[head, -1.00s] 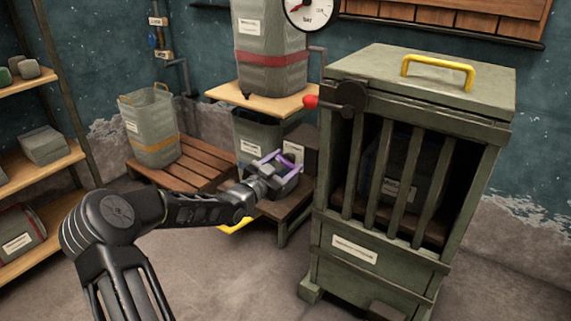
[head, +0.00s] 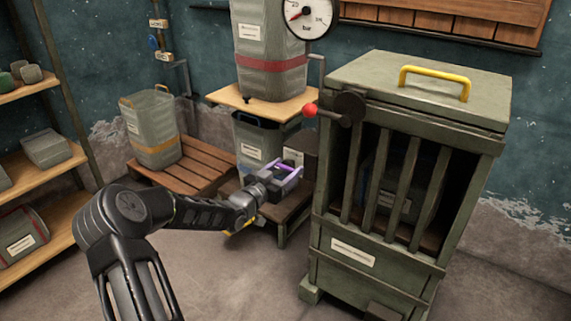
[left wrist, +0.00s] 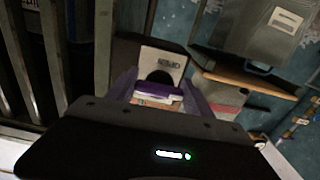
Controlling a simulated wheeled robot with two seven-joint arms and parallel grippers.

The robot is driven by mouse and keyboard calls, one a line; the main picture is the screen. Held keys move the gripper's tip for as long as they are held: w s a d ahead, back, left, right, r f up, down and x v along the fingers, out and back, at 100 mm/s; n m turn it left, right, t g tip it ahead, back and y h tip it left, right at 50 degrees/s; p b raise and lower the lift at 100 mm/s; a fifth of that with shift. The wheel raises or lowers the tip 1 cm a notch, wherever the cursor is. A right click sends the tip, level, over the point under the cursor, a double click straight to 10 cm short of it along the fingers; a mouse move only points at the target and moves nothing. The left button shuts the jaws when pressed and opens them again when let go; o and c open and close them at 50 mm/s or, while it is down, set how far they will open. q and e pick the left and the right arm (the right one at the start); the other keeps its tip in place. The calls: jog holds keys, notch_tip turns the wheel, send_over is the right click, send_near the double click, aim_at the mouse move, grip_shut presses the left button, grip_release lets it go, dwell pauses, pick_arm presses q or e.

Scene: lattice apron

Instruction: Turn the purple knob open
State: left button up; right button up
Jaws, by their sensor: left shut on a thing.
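My left gripper (head: 291,170) is at the front of a small dark unit with a pale labelled plate (head: 293,157), on the low wooden stand beside the green cabinet. In the left wrist view, a purple knob (left wrist: 158,91) lies between the two fingers of the gripper (left wrist: 160,98). The gripper is shut on it. The pale plate (left wrist: 163,63) with a dark round shape stands just behind the knob. In the head view the fingers and wrist mostly hide the knob. My right gripper is not in view.
A green barred cabinet (head: 352,253) stands close to the right, with a red-ball lever (head: 310,109) at its upper left. A grey-green tank (head: 270,77) is on a shelf above. A bin (head: 153,128) sits on a slatted pallet. Open floor lies in front.

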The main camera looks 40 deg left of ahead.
pick_arm(q)
jog(key=o, duration=1.4)
jog(key=shift+c, duration=0.2)
jog(key=shift+s+r, duration=0.1)
jog(key=shift+s, duration=0.45)
jog(key=s+p, duration=0.1)
jog(key=s, duration=0.5)
jog(key=shift+s+p, duration=0.4)
jog(key=shift+d, duration=0.1)
